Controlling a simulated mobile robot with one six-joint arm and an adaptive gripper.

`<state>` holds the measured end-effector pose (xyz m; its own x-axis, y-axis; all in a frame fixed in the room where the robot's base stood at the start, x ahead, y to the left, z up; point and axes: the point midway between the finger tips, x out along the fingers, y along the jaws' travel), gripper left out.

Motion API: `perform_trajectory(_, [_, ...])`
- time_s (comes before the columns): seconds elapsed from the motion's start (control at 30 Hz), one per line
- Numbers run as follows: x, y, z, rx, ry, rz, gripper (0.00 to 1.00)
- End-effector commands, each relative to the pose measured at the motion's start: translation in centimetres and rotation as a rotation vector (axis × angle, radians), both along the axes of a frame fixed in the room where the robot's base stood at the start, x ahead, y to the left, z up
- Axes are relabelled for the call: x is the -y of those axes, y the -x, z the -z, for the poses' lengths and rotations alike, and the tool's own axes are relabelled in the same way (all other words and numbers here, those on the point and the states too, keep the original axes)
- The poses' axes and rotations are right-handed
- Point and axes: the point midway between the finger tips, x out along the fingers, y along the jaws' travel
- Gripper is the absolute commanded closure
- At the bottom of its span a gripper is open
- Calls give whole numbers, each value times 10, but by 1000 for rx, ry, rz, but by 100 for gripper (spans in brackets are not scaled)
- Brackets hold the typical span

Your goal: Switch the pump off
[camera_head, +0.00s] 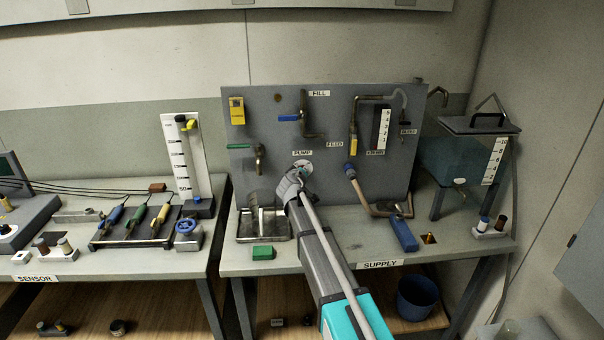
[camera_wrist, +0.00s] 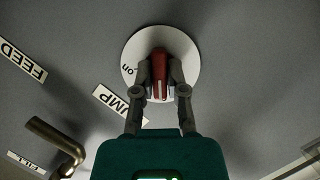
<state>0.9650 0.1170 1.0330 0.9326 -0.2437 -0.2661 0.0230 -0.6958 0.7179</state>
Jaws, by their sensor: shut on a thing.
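The pump switch is a red knob (camera_wrist: 160,72) on a round white dial plate (camera_wrist: 184,48), set in the grey upright panel (camera_head: 270,115). In the wrist view the word "on" shows at the dial's left edge, and a label partly reading "PUMP" (camera_wrist: 120,104) is beside it. My gripper (camera_wrist: 160,82) is shut on the red knob, one finger on each side. In the head view my gripper (camera_head: 296,177) reaches the panel just below the PUMP label (camera_head: 302,153) and hides most of the dial (camera_head: 305,168).
Around the dial, the panel carries a blue-handled valve (camera_head: 289,118), a green-handled valve (camera_head: 240,146) and a yellow-handled valve (camera_head: 353,144). A metal tray (camera_head: 246,238) and a green block (camera_head: 263,253) are on the bench below. A water tank (camera_head: 455,165) stands at the right.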

Motion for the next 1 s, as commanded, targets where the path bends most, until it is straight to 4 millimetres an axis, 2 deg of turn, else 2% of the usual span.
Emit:
perform_trajectory(0.23, [1,1,0,-2,2,1,100])
perform_trajectory(0.27, [1,1,0,-2,1,1,77])
perform_trajectory(0.4, [0,0,0,-2,1,1,51])
perform_trajectory(0.43, [0,0,0,-1,1,0,49])
perform_trajectory(1.0, [0,0,-1,-1,-34,0,49])
